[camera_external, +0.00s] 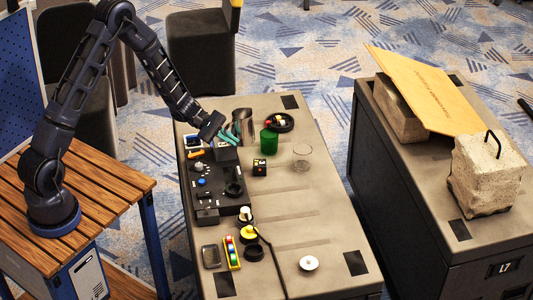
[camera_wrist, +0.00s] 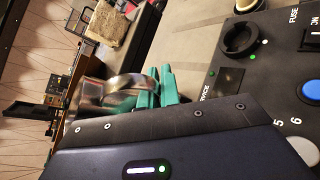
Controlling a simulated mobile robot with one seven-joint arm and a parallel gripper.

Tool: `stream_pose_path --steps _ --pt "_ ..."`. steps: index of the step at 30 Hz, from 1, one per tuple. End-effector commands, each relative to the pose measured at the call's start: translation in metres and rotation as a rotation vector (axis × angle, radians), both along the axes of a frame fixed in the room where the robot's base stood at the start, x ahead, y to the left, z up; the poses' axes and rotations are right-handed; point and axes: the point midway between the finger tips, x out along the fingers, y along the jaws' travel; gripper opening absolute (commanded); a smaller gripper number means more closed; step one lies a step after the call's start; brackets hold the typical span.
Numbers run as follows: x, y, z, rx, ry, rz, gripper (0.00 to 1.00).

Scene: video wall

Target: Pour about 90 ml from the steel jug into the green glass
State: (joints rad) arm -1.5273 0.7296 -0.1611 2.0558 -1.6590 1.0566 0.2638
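The steel jug (camera_external: 244,126) stands near the far left of the grey table, looking upright. In the wrist view it shows as a shiny curved metal body (camera_wrist: 110,90). My gripper (camera_external: 230,137) has teal fingers and is right at the jug's near left side. In the wrist view the teal fingers (camera_wrist: 158,88) overlap the jug's edge; whether they grip it or its handle I cannot tell. The green glass (camera_external: 268,142) stands upright on the table, right of the jug and apart from it. What is inside the jug and the glass I cannot see.
A clear glass (camera_external: 302,159) stands right of the green glass. A black bowl (camera_external: 284,126) with small items is behind it. A small dark cube (camera_external: 260,167) is in front. A black control panel (camera_external: 213,178) lies along the left side. The table's right middle is free.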

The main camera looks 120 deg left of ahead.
Motion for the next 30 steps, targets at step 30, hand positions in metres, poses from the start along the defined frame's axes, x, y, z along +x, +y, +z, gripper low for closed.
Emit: stream_pose_path --steps 30 --pt "0.005 0.032 0.032 -0.451 0.072 -0.01 0.0"
